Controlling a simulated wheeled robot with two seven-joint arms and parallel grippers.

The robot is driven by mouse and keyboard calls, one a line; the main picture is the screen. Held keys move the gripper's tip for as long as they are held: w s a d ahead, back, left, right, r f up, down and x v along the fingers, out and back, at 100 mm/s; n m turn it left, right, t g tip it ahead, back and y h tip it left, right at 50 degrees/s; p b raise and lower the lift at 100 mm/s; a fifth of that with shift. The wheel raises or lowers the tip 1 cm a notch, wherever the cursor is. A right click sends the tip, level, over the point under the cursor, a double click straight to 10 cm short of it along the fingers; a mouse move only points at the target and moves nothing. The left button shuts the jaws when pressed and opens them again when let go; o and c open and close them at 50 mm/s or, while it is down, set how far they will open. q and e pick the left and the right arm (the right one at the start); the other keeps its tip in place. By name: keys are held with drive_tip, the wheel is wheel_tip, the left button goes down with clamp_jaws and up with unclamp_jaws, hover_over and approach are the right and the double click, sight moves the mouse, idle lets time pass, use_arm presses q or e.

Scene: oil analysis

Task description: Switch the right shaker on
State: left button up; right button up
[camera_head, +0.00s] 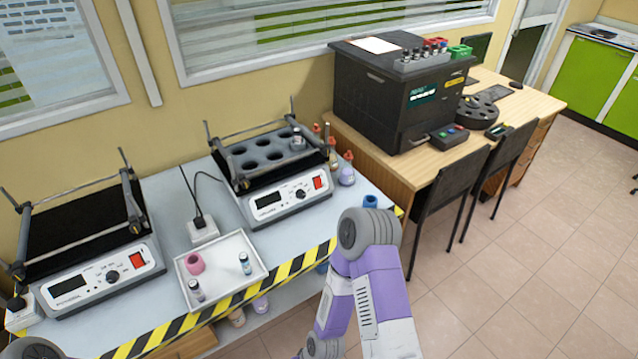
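The right shaker (290,202) stands at the back right of the lab table. Its white front panel has a dark display, a black knob and a red switch (317,183) near the right end. I cannot tell the switch's position. A black rack (245,165) with several round holes sits on top, with one capped vial (298,140) in it. The left shaker (95,285) has a similar panel and red switch, and an empty black platform. My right arm shows in front of the table's right end, but its gripper is out of view. My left gripper is out of view too.
A white tray (240,287) holds a pink ring-shaped piece (194,263) and two vials, in front of the right shaker. A power socket (202,230) with a cable sits between the shakers. Small bottles (346,172) stand right of the right shaker. A black analyser (390,95) occupies the wooden desk.

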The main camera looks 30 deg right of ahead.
clamp_jaws()
idle(1.3)
